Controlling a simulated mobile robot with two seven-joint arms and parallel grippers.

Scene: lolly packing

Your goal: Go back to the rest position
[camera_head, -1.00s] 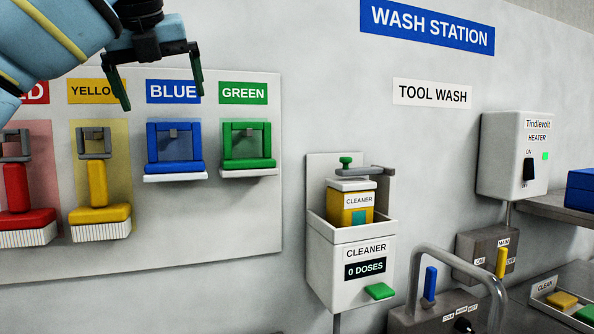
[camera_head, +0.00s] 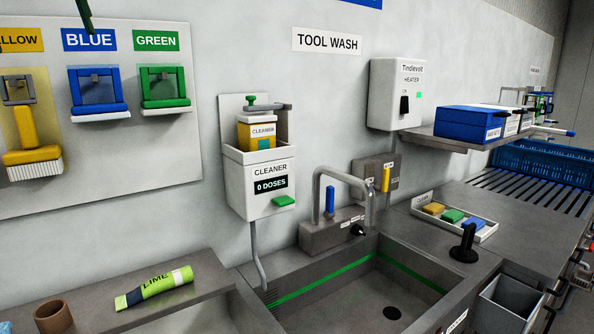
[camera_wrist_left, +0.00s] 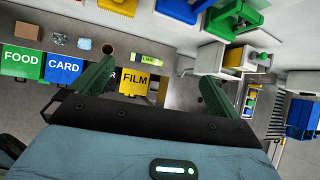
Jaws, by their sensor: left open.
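My left gripper (camera_wrist_left: 158,72) shows in the left wrist view with its two dark green fingers spread wide apart. Nothing is between them. In the head view only a thin dark green fingertip of it (camera_head: 84,12) shows at the top left edge, just above the blue tool's label on the wall. The rest of that arm is out of the head view. My right gripper is in neither view.
A cleaner dispenser (camera_head: 262,190) reading 0 DOSES hangs on the wall above a sink (camera_head: 345,290) with a tap. A LIME tube (camera_head: 153,287) lies on the left counter. Labelled bins, such as FILM (camera_wrist_left: 134,82), show in the wrist view.

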